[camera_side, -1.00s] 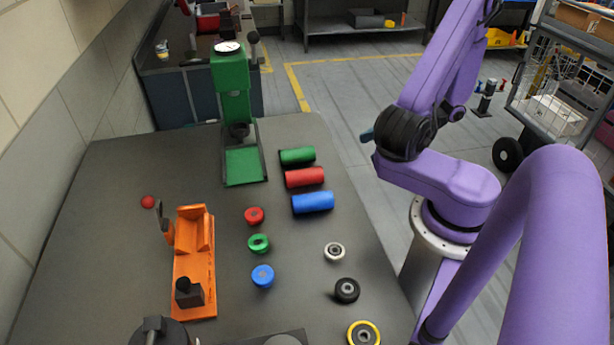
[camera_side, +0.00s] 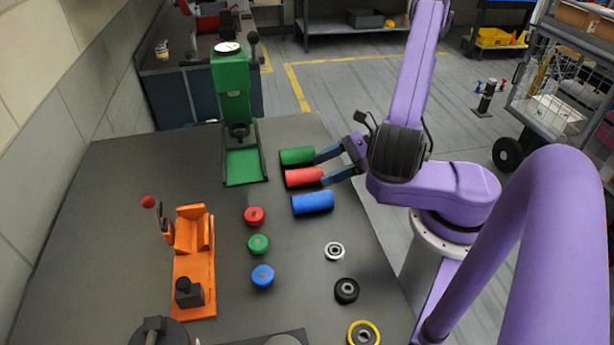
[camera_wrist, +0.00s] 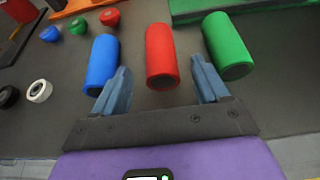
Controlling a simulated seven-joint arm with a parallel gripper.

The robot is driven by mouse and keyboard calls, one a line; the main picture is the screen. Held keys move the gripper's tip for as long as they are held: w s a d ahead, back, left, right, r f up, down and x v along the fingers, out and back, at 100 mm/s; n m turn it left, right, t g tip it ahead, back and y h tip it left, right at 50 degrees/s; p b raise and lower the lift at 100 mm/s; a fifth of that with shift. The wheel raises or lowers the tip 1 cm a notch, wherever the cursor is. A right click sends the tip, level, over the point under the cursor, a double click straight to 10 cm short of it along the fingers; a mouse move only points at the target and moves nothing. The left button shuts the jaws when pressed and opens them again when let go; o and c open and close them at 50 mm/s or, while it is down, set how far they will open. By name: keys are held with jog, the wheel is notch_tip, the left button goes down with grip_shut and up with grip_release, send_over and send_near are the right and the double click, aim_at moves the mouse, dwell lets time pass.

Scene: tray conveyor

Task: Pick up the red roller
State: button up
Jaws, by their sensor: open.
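The red roller (camera_side: 303,177) lies on the dark table between the green roller (camera_side: 297,156) and the blue roller (camera_side: 312,203). My gripper (camera_side: 319,168) is open, with its blue fingers reaching in from the right at the roller's near end. In the wrist view the red roller (camera_wrist: 161,56) lies ahead, lined up between the two open fingertips (camera_wrist: 158,78). The left finger is beside the blue roller (camera_wrist: 103,62) and the right finger beside the green roller (camera_wrist: 228,45). I cannot tell whether the fingers touch any roller.
Red, green and blue caps (camera_side: 258,244) stand left of the rollers, with several ring-shaped parts (camera_side: 346,290) in front. An orange fixture (camera_side: 194,262) with a red-knobbed lever and a green press (camera_side: 233,100) stand on the table.

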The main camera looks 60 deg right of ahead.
aim_at(313, 169)
jog(key=shift+x, duration=2.05)
jog(key=c, duration=1.2)
jog(key=shift+r, duration=0.1)
jog(key=shift+d, duration=0.1)
